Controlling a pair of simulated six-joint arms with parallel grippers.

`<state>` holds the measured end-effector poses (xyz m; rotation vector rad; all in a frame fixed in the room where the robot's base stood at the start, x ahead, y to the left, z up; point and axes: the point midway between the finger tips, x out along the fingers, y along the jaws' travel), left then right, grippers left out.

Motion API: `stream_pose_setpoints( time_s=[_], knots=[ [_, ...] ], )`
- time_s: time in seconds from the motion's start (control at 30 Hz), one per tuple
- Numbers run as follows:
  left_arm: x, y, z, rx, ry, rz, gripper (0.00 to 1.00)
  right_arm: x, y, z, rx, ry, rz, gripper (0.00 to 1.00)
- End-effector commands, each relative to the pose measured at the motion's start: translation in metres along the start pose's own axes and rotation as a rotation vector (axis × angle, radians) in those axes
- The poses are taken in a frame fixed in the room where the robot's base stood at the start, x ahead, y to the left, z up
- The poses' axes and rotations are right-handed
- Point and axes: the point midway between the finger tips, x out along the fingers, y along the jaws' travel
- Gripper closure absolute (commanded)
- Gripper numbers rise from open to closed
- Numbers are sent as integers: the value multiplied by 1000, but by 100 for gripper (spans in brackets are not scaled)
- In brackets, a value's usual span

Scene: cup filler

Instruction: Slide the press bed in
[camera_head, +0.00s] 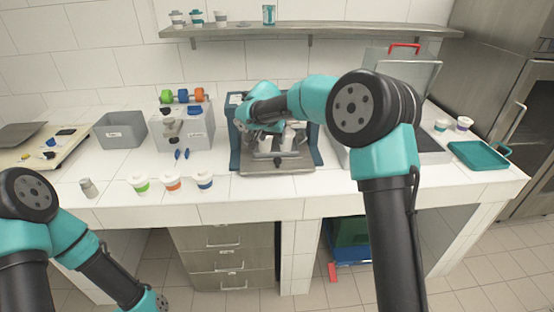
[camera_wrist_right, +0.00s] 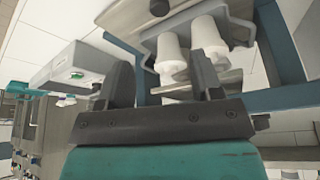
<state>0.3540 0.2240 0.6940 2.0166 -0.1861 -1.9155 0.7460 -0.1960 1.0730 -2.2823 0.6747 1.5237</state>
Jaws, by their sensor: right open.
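The press machine (camera_head: 320,160) stands at the middle of the counter, with a blue-grey frame. Its metal bed (camera_head: 277,167) sticks out at the front. Two white cups (camera_wrist_right: 190,50) show in the machine in the right wrist view, held by a grey metal part. My right gripper (camera_wrist_right: 160,85) is open, its dark fingers spread with a cup between or behind them; I cannot tell whether they touch. In the head view the right gripper (camera_head: 268,130) is at the machine, partly hidden by my arm. My left arm hangs low at the left, and its gripper is out of frame.
Three lidded cups (camera_head: 172,182) stand on the counter's front left. A grey bin (camera_head: 121,129) and a dispenser box (camera_head: 185,132) stand behind them.

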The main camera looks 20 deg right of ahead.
Motion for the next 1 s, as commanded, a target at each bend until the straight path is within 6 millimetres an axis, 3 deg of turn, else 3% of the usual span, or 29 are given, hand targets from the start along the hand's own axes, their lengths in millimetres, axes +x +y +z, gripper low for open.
stream_pose_setpoints(
  time_s=[0.7,1.0],
  knots=[
    [0,0,0,0,0,0,40,123,1,1,1,-3,2,40],
    [0,0,0,0,0,0,40,145,0,0,2,-1,0,40]
  ],
)
